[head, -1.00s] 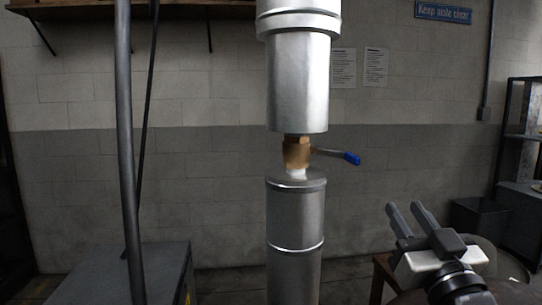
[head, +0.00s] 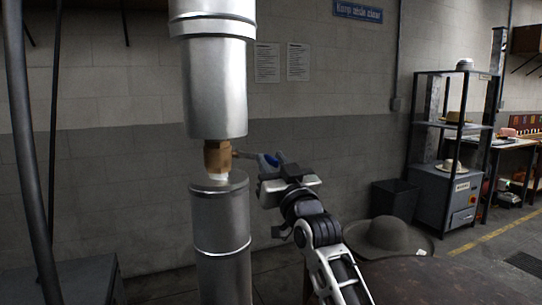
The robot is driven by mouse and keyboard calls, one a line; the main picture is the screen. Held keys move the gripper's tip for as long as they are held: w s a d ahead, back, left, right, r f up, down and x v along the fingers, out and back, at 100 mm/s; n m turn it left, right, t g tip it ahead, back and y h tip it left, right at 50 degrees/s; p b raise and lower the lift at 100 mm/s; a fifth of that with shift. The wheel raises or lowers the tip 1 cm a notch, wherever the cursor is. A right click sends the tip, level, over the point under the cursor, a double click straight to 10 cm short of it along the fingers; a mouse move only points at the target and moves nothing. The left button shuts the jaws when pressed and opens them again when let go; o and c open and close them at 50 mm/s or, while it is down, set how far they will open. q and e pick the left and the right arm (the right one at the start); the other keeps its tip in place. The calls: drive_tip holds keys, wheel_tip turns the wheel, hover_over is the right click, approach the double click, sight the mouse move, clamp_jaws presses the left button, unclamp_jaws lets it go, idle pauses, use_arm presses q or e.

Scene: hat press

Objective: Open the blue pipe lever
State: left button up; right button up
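Part of the handle shows at the fingertips and the rest is hidden. I cannot tell whether the fingers are apart or closed on it. My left gripper is not in view.
A grey hat (head: 388,234) rests on a dark table (head: 430,280) behind my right arm. A dark bin (head: 394,200) and a shelf rack (head: 447,122) stand farther right. A dark vertical pole (head: 25,150) stands at the left.

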drive_tip(key=shift+w+a+r, duration=0.15)
drive_tip(key=shift+w+r, duration=0.05)
drive_tip(key=shift+w, duration=0.3)
